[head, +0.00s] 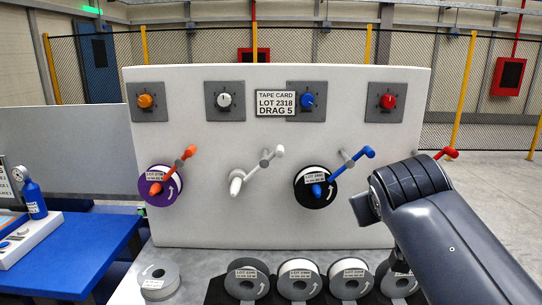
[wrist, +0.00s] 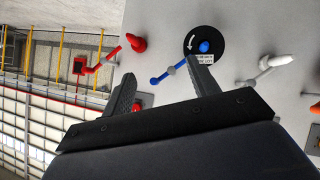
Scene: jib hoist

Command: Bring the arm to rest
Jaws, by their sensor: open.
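My arm (head: 440,225) reaches in from the lower right of the head view, in front of the right part of a white panel (head: 280,215). My gripper (wrist: 162,72) shows in the wrist view with its two dark fingers spread apart and nothing between them. In that view the fingers point towards the panel, near the blue crank (wrist: 170,75) and the red crank (wrist: 132,44). I cannot tell whether the fingertips touch anything. In the head view the arm hides most of the red crank (head: 448,154), and the fingers cannot be made out.
The panel carries knobs, a card (head: 276,103) reading "LOT 2318 DRAG 5", a purple spool (head: 160,198) and a black-rimmed spool (head: 327,201). Several grey spools (head: 246,278) stand below it. A blue table (head: 80,255) with a blue bottle (head: 34,199) is at left.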

